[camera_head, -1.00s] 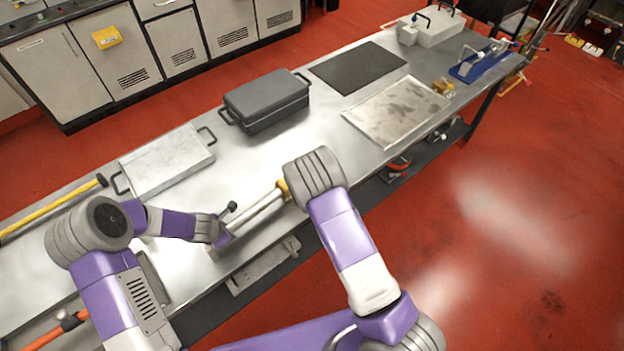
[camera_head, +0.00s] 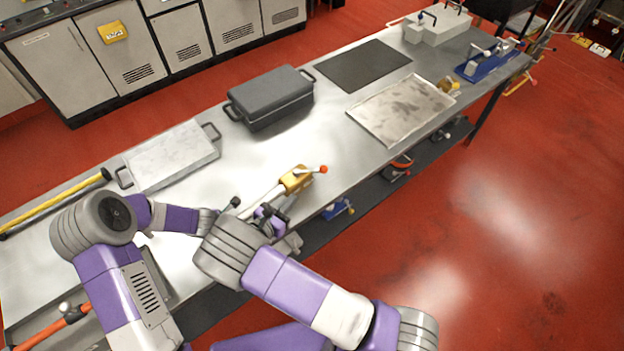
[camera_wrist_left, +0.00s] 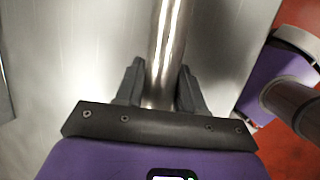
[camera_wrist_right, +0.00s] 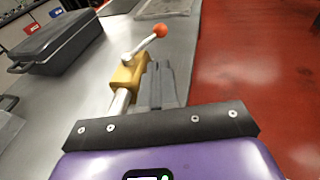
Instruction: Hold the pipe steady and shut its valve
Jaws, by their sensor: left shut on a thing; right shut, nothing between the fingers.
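The pipe (camera_head: 262,199) is a pale metal tube on the bench, with a yellow valve (camera_head: 296,180) at its far end. The valve's lever ends in a red knob (camera_head: 323,169) and points off at an angle to the pipe. My right gripper (camera_head: 272,216) is shut and empty on the near side of the pipe. In the right wrist view its fingers (camera_wrist_right: 156,82) are just right of the valve (camera_wrist_right: 127,74), with the red knob (camera_wrist_right: 160,30) beyond them.
A dark grey case (camera_head: 270,98) and a pale lidded box (camera_head: 172,156) stand behind the pipe. A black mat (camera_head: 364,66) and a stained tray (camera_head: 400,110) lie farther right. The bench's front edge is close.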

